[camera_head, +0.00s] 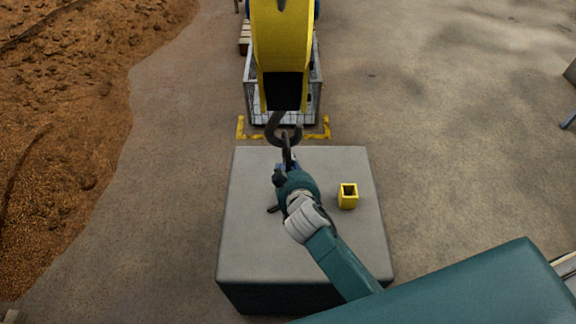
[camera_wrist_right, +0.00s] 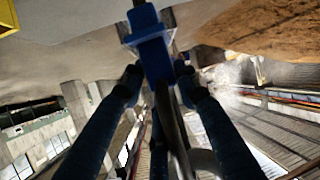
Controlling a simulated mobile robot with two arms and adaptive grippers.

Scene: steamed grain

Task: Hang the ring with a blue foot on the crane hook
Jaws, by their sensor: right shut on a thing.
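The dark crane hook (camera_head: 271,130) hangs below the yellow crane block (camera_head: 281,45) in the head view. My right gripper (camera_head: 281,174) is shut on the ring with a blue foot. The ring (camera_head: 287,153) is seen nearly edge-on as a dark upright strip beside the lower curve of the hook. I cannot tell whether the hook passes through it. In the right wrist view the blue foot (camera_wrist_right: 147,24) sits between the two fingers of the right gripper (camera_wrist_right: 157,80), with dark curved metal (camera_wrist_right: 172,125) below it. My left gripper is not in view.
A grey block (camera_head: 255,250) stands under the gripper, with a small yellow open-topped box (camera_head: 348,197) on its right side. A wire crate (camera_head: 316,75) stands behind, beyond yellow floor marks (camera_head: 240,128). A brown grain heap (camera_head: 70,110) lies at left. Open floor lies at right.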

